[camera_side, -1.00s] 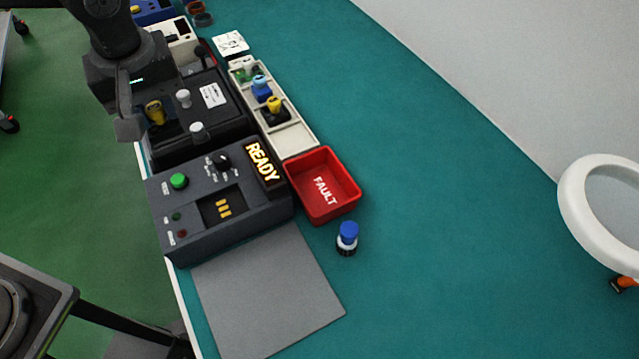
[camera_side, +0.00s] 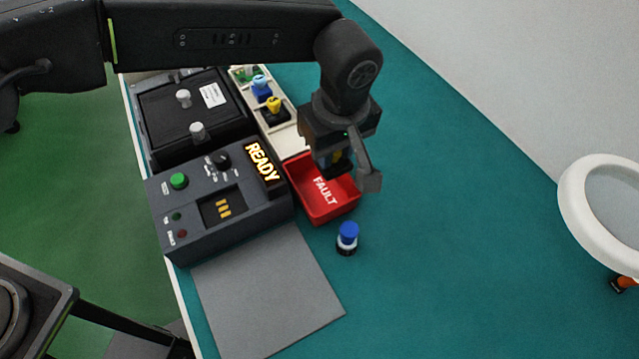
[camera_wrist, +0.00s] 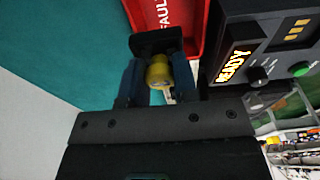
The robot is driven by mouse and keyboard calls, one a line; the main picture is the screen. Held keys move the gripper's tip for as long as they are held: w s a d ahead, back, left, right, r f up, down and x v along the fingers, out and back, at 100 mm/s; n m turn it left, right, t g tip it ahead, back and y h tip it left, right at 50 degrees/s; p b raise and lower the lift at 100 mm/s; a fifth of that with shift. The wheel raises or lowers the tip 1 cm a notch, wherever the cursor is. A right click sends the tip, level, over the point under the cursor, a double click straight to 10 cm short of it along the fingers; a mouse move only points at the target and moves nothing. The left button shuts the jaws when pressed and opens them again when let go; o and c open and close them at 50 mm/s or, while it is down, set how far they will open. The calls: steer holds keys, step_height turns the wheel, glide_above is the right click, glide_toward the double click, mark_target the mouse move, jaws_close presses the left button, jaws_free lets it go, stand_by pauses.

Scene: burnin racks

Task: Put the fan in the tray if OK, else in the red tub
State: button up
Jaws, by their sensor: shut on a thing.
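My gripper (camera_side: 347,172) is shut on the fan, a black block with a yellow knob. In the wrist view the knob (camera_wrist: 158,72) sits between the fingers, with the black body beyond it. In the side view the fan is mostly hidden by the fingers. The gripper holds it above the back right part of the red tub (camera_side: 318,213), marked FAULT. The tub looks empty where it shows. The long pale tray (camera_side: 292,141) stands behind the tub and holds a blue-knobbed piece, a yellow-knobbed piece and a green one.
The grey tester (camera_side: 180,220) left of the tub has a lit READY sign (camera_side: 262,163) and an empty socket with gold contacts. A black box (camera_side: 165,125) stands behind it. A blue-capped bottle (camera_side: 347,238) stands in front of the tub. The grey mat (camera_side: 268,290) is bare.

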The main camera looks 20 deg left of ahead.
steer(key=shift+f, duration=2.45)
steer(key=o, duration=1.1)
steer(key=shift+c, duration=0.2)
step_height(320, 180, up, 14)
steer(key=s+d, duration=0.1)
steer(key=shift+s+f, duration=0.1)
